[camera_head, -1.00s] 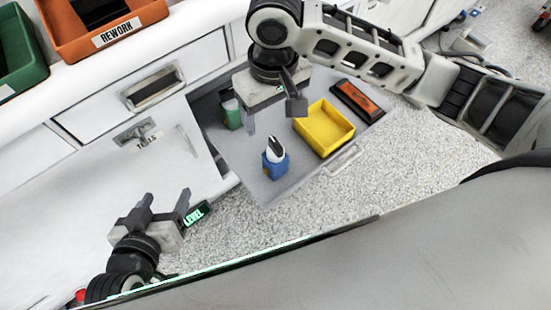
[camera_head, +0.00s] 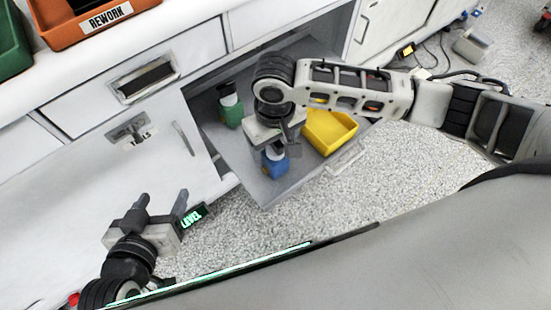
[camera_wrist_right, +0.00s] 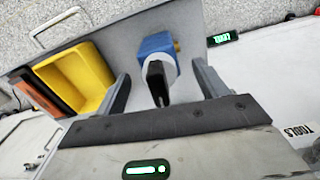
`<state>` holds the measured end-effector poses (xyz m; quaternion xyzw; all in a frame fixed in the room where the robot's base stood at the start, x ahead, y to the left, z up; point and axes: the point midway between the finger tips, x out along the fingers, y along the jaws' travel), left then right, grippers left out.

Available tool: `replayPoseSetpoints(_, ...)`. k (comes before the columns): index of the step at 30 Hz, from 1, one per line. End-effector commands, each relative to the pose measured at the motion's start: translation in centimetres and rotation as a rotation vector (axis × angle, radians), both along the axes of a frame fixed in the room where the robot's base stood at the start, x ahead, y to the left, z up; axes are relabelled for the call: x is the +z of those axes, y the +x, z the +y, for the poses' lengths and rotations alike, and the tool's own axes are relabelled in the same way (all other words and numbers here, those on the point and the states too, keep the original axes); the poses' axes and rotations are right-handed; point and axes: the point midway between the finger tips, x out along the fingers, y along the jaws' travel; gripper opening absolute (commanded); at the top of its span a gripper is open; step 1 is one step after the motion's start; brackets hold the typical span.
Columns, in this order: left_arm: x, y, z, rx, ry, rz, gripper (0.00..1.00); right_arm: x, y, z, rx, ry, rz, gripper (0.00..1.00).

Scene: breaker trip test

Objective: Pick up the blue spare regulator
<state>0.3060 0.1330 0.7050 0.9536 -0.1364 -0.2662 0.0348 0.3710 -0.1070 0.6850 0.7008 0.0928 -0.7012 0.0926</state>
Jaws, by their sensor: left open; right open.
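The blue spare regulator (camera_head: 275,164) stands on the grey pull-out shelf (camera_head: 268,192), with a white and black upper part. In the right wrist view the regulator (camera_wrist_right: 156,46) sits between the fingers of my right gripper (camera_wrist_right: 160,80), apart from both. My right gripper (camera_head: 272,145) is open, pointing down over the regulator and hiding its top in the head view. My left gripper (camera_head: 163,203) is open and empty at the lower left, away from the shelf.
A yellow bin (camera_head: 328,132) stands on the shelf right of the regulator. A green regulator (camera_head: 230,108) stands at the shelf's back left. A lit LEVEL display (camera_head: 192,217) is beside my left gripper. An orange REWORK bin (camera_head: 75,22) is on the counter.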

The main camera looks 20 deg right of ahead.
Motion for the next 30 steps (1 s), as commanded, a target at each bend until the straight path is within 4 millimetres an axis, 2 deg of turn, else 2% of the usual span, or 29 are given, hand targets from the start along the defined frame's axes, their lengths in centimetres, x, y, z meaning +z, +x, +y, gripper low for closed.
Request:
replayPoseSetpoints(1, -0.3, 0.0, 0.0, -0.002, 0.001, -0.002, 0.64, -1.1, -0.1, -0.1, -0.002, -0.002, 0.001, 0.72)
replayPoseSetpoints(4, -0.1, 0.1, 0.0, -0.002, 0.000, -0.011, 0.64, -2.1, -0.1, -0.1, 0.000, -0.002, 0.000, 0.72)
replayPoseSetpoints(13, 0.1, 0.0, -0.1, -0.004, -0.001, -0.015, 0.64, -2.5, 0.0, 0.0, 0.000, -0.001, -0.001, 0.72)
replayPoseSetpoints(14, 0.1, 0.0, -0.1, -0.004, -0.001, -0.015, 0.64, -2.5, 0.0, 0.0, 0.000, -0.001, -0.001, 0.67)
replayPoseSetpoints(20, 0.0, 0.0, -0.1, -0.005, 0.000, -0.012, 0.64, -2.5, 0.0, 0.0, 0.000, -0.001, -0.001, 0.11)
replayPoseSetpoints(30, 0.1, -0.1, -0.1, -0.005, 0.000, -0.009, 0.64, -2.0, 0.0, 0.0, 0.001, 0.001, -0.004, 0.10)
